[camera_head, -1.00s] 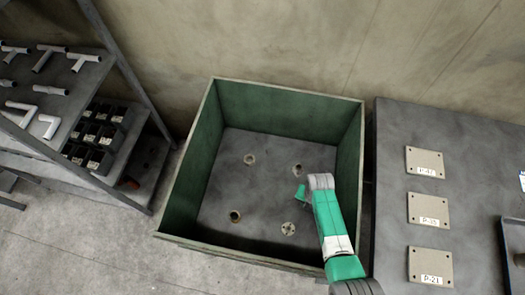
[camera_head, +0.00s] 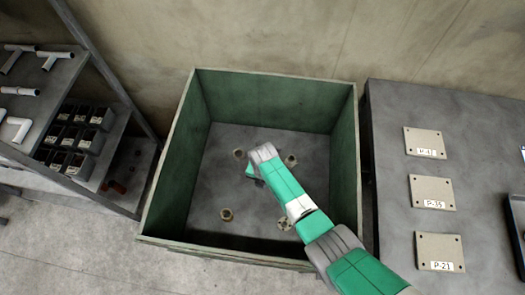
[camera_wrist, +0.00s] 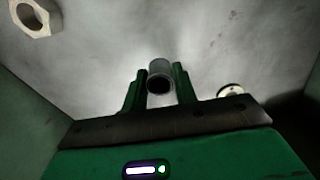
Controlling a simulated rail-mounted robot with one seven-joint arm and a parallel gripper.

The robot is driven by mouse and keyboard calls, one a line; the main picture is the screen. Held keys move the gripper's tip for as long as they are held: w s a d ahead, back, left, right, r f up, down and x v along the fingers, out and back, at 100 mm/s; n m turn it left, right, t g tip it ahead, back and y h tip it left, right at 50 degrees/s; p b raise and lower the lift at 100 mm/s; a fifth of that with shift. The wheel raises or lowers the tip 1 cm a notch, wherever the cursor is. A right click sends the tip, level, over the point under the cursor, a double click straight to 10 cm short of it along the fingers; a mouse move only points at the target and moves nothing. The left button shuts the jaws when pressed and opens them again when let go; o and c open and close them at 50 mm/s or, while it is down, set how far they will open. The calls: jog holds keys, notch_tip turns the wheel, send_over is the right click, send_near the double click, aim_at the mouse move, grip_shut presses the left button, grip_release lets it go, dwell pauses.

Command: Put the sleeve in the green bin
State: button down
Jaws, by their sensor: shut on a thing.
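The sleeve (camera_wrist: 160,72), a small grey hollow cylinder, is between the two green fingers of my gripper (camera_wrist: 159,88) in the wrist view. My gripper is shut on it. The green bin (camera_head: 346,160) is a large open square box with a grey floor. In the head view my arm reaches in over the bin's right front side, and my gripper (camera_head: 252,174) is above the middle of the bin. The sleeve cannot be made out in the head view.
Several small ring-like parts lie on the bin floor, one at the front left (camera_head: 226,214). A shelf rack (camera_head: 75,90) with pipe fittings and small black bins stands at the left. A grey table (camera_head: 390,120) with labelled plates stands at the right.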

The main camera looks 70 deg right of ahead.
jog(key=f+b, duration=0.1)
jog(key=f, duration=0.1)
jog(key=w+f+b, duration=0.1)
jog(key=shift+d+f+b, duration=0.1)
jog(key=shift+f+b, duration=0.2)
jog(key=shift+f, duration=0.1)
jog(key=shift+s+r, duration=0.15)
jog(key=shift+s, duration=0.1)
jog(key=shift+w, duration=0.1)
jog(key=c, duration=1.1)
grip_release()
jog(key=shift+f, duration=0.2)
notch_tip(320, 180, up, 12)
jog(key=p, duration=0.7)
jog(key=shift+r, duration=0.25)
